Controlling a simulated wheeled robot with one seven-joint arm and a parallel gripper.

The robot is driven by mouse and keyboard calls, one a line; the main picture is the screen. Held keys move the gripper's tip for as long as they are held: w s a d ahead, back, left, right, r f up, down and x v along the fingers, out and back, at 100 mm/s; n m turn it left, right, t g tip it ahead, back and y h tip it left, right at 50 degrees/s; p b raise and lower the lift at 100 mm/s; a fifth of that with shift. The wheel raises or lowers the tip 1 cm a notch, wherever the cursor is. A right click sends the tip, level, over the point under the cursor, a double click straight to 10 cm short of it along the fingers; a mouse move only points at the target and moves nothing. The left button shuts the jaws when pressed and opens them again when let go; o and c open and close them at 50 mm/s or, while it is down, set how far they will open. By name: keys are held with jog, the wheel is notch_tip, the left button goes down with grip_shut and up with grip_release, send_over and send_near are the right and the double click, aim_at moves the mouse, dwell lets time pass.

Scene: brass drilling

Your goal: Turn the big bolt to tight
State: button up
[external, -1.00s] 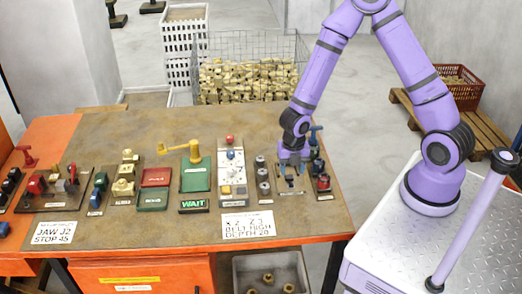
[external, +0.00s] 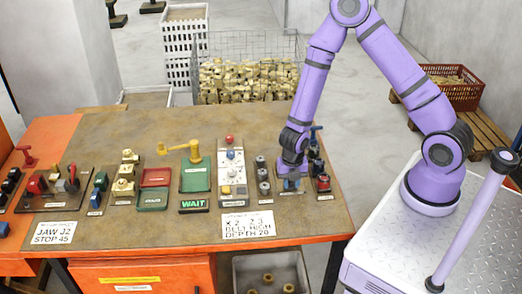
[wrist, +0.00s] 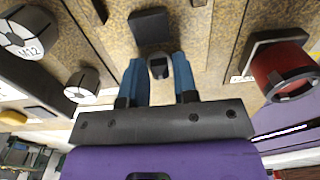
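My gripper (external: 291,184) is low over a small plate near the right end of the bench in the external view. In the wrist view its two blue fingers (wrist: 158,80) are apart, on either side of a small dark grey piece (wrist: 158,68) that may be a bolt head. A gap seems to show on both sides of this piece, so I see no grip on it. A dark square block (wrist: 150,27) lies just beyond. I cannot tell for sure which piece is the big bolt; the gripper hides most of the plate in the external view.
A plate with grey round knobs (external: 262,175) is just left of my gripper. A panel with dark and red parts (external: 320,175) is close on its right; a red cylinder (wrist: 285,70) shows in the wrist view. The bench top (external: 150,225) has free room at the front.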

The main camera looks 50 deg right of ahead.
jog(key=shift+m, duration=2.2)
jog(key=o, duration=0.9)
notch_tip(320, 180, up, 11)
jog(key=shift+f, duration=0.1)
